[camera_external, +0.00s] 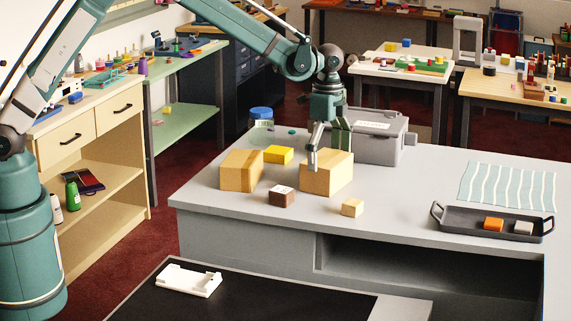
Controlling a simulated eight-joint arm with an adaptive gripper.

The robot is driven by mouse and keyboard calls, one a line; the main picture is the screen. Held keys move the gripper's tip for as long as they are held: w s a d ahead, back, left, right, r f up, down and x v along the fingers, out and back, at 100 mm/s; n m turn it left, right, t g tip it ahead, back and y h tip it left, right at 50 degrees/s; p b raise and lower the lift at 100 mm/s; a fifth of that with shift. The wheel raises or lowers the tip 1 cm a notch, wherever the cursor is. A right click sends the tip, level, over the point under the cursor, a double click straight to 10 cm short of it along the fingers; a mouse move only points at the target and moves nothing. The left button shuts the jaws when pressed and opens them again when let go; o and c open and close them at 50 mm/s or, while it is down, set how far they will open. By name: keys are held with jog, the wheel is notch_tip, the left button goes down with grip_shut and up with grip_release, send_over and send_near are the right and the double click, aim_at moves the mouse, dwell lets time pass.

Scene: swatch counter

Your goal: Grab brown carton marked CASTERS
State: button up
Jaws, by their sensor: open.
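Two tan-brown cartons stand on the grey counter (215,199): a left carton (240,172) and a right carton (328,178). No CASTERS marking is legible on either at this size, so I cannot tell which one bears it. My gripper (327,153) points down at the right carton. Its jaws are open, with one finger in front of the carton's upper left part and the other toward the back. I cannot tell whether the fingers touch the carton, whose top is partly hidden by the gripper.
A yellow block (278,154), a dark brown box with a pale top (282,197) and a small tan block (352,207) surround the cartons. A grey case (380,140) and a blue-lidded jar (261,130) stand behind. A dark tray (460,222) lies right.

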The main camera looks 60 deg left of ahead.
jog(key=c, duration=0.9)
jog(key=shift+r, duration=0.1)
jog(key=shift+r, duration=4.9)
